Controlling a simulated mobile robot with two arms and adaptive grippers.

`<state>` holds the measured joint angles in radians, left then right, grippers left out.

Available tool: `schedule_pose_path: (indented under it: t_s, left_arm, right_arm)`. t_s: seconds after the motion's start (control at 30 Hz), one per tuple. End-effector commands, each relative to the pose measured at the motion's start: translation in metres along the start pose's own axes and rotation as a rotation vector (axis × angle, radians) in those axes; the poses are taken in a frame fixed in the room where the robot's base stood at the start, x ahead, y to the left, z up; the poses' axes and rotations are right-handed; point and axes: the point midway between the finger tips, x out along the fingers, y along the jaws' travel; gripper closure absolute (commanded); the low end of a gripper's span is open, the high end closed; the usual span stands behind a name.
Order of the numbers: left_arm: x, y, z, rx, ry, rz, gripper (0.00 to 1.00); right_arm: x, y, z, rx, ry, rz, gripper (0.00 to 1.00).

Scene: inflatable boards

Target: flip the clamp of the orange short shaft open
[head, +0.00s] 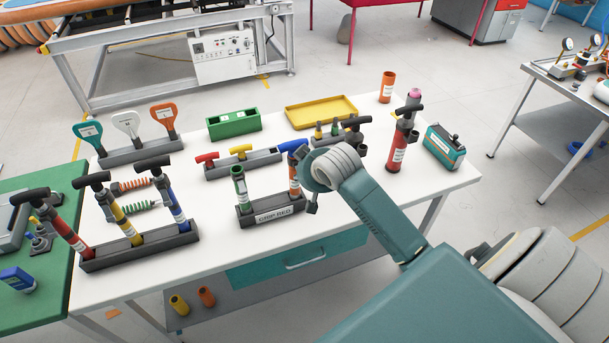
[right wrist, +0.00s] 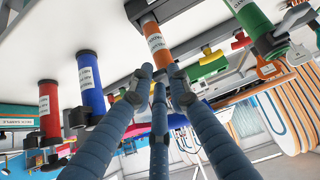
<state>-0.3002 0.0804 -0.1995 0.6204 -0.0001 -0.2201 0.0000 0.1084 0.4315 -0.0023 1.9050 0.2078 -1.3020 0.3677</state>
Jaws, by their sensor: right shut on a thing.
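The orange short shaft (head: 295,186) stands upright in the right end of the dark rack labelled GRIP BED (head: 272,216). A green short shaft (head: 239,186) stands in the rack's left end. My right gripper (head: 304,158) is at the top of the orange shaft and partly hides it. In the right wrist view the orange shaft (right wrist: 158,42) runs down between my converging fingers (right wrist: 160,82). They are shut around the dark clamp at its end. The clamp's lever is mostly hidden by the fingers, so its position is unclear. My left gripper is not in view.
A rack (head: 106,260) with red, yellow and blue T-handled pumps stands at the front left. Behind my gripper is a rack (head: 268,160) with red, yellow and blue handles. A red pump (head: 397,152) stands to the right. The table's front right is clear.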

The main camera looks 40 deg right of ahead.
Motion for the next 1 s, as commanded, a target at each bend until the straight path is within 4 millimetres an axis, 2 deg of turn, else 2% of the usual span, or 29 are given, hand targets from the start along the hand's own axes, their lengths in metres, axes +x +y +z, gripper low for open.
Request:
schedule_pose_path:
  t_s: [0.33,0.37,0.43,0.47,0.77,0.87,1.0]
  left_arm:
    - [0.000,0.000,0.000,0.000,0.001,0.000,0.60]
    - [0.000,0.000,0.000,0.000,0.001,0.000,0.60]
    - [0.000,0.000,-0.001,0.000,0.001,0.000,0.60]
    - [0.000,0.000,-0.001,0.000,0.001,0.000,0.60]
    - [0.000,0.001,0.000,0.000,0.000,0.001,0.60]
    - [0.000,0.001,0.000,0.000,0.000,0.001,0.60]
    - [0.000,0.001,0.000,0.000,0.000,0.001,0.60]
  right_arm:
    - [0.000,0.000,0.000,0.000,0.000,0.001,1.00]
    - [0.000,0.000,0.000,0.000,0.000,0.001,0.79]
    - [0.000,0.000,0.000,0.000,0.000,0.001,0.65]
    - [0.000,0.000,0.000,0.000,0.000,0.001,0.64]
    - [-0.002,0.000,0.000,0.000,0.001,0.000,0.64]
    - [-0.011,0.000,-0.001,0.000,0.002,0.000,0.64]
    - [-0.035,0.000,-0.001,0.000,0.003,0.001,0.64]
